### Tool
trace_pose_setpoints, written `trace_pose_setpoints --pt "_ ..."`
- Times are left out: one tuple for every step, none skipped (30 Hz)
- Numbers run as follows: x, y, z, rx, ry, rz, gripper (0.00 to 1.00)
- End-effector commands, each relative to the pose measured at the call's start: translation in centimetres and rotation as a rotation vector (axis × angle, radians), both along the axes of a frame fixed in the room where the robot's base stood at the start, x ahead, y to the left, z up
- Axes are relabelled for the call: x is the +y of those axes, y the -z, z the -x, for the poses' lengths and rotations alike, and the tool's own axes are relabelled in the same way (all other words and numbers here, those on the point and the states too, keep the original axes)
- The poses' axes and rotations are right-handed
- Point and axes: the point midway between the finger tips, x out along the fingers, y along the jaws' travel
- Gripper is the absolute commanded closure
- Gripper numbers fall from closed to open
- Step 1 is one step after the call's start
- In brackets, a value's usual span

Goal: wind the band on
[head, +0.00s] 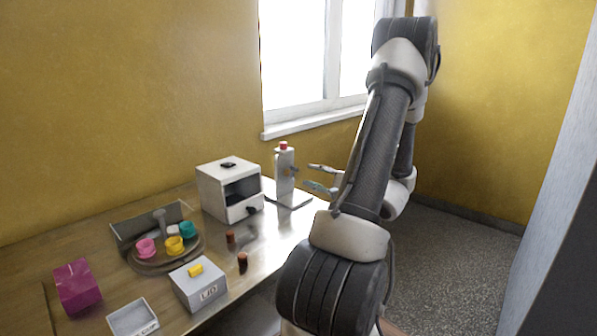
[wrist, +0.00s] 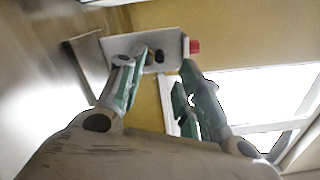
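A white upright post (head: 284,168) with a red cap (head: 284,146) on top stands on a flat base plate (head: 290,196) at the table's back right. A small dark knob shows on its side. The post also shows in the wrist view (wrist: 172,42), with a dark round spot (wrist: 159,56) on its face. My gripper (head: 319,178) is open and empty, to the right of the post and apart from it in the head view. Its fingers also show spread in the wrist view (wrist: 160,78), the left one overlapping the post's picture. I cannot make out a band.
A white box (head: 216,197) with an open dark front stands left of the post. Further left are a round wooden tray (head: 155,264) with coloured pots, a white box with a yellow block (head: 195,270), a magenta block (head: 77,286) and a shallow tray (head: 133,318). Two brown cylinders (head: 243,260) stand mid-table.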

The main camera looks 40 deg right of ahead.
Motion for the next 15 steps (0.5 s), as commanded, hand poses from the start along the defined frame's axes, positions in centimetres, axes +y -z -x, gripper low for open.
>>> trace_pose_setpoints --pt "-0.06 0.01 -0.02 -0.012 0.003 0.15 0.65" --pt "-0.09 0.01 -0.03 -0.021 0.005 0.251 0.65" --pt "-0.14 0.02 -0.04 -0.031 0.007 0.385 0.65" --pt "-0.17 0.03 -0.05 -0.038 0.009 0.481 0.65" --pt "-0.2 0.03 -0.07 -0.046 0.01 0.573 0.65" --pt "-0.23 0.04 -0.08 -0.054 0.011 0.689 0.65" --pt "-0.25 0.05 -0.08 -0.06 0.011 0.769 0.65" --pt "-0.27 0.05 -0.08 -0.066 0.012 0.841 0.65" --pt "-0.27 0.06 -0.09 -0.072 0.012 0.927 0.65" --pt "-0.27 0.06 -0.09 -0.076 0.012 0.983 0.65" --pt "-0.28 0.06 -0.09 -0.08 0.012 1.033 0.65" --pt "-0.28 0.07 -0.09 -0.084 0.012 1.086 0.65" --pt "-0.28 0.07 -0.09 -0.087 0.012 1.118 0.65" --pt "-0.28 0.07 -0.11 -0.089 0.012 1.143 0.65" --pt "-0.26 0.07 -0.21 -0.091 0.012 1.166 0.65"
